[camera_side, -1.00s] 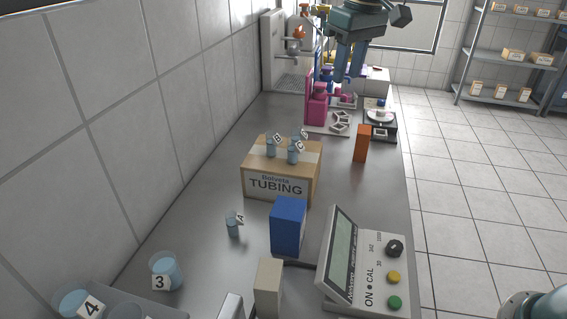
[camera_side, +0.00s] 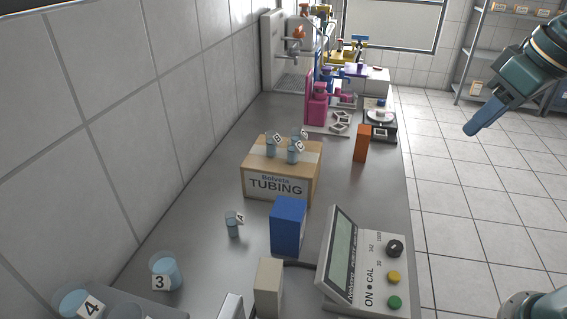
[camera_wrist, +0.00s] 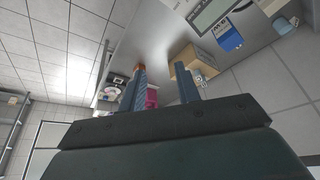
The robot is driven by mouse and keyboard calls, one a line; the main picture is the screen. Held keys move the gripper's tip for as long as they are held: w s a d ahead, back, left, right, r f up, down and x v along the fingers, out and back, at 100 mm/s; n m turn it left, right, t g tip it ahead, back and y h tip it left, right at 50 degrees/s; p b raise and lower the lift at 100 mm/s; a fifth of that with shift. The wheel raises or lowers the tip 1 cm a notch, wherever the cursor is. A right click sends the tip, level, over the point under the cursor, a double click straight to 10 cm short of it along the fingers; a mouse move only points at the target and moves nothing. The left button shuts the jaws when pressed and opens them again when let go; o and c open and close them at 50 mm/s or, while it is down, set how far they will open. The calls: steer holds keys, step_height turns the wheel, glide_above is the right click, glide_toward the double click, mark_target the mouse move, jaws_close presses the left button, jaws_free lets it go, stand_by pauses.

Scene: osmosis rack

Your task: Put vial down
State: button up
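A small labelled vial, marked A (camera_side: 232,226), stands on the grey bench left of the blue box. Three similar vials stand on top of the cardboard TUBING box: one at its left (camera_side: 270,149), one at its front right (camera_side: 292,155), and one partly hidden behind that (camera_side: 297,137). My gripper (camera_side: 472,130) is right of the bench, over the floor, away from every vial. In the wrist view my gripper's two fingers (camera_wrist: 162,88) are apart with nothing held between them.
The TUBING box (camera_side: 281,186), blue box (camera_side: 288,227), orange block (camera_side: 362,143) and meter (camera_side: 365,265) stand on the bench (camera_side: 205,205). Beakers 3 (camera_side: 165,268) and 4 (camera_side: 77,303) are at the front left. Colored stands (camera_side: 318,103) and a scale (camera_side: 378,122) are at the back.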

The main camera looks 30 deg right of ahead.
steer(key=s+d+f+t, duration=0.1)
steer(key=s+f, duration=0.4)
steer(key=s, duration=0.2)
steer(key=shift+s+f, duration=0.15)
steer(key=shift+f, duration=0.15)
steer(key=o, duration=0.6)
steer(key=shift+c, duration=0.2)
steer(key=o, duration=0.7)
steer(key=shift+w+a, duration=0.1)
steer(key=shift+w, duration=0.3)
steer(key=shift+o, duration=1.1)
steer(key=w+a+f+n+g+y, duration=0.1)
steer(key=w+a+n, duration=0.1)
steer(key=w+n, duration=0.2)
steer(key=shift+w+a+f+n+g+y, duration=0.3)
steer(key=shift+w+a+f+y, duration=0.1)
steer(key=shift+w, duration=0.75)
steer(key=w+f+n+g+y, duration=0.3)
steer(key=w+f+n+y, duration=0.8)
steer(key=w, duration=0.4)
steer(key=shift+f+n+y, duration=0.4)
steer(key=shift+f+n, duration=0.2)
steer(key=shift+f, duration=0.2)
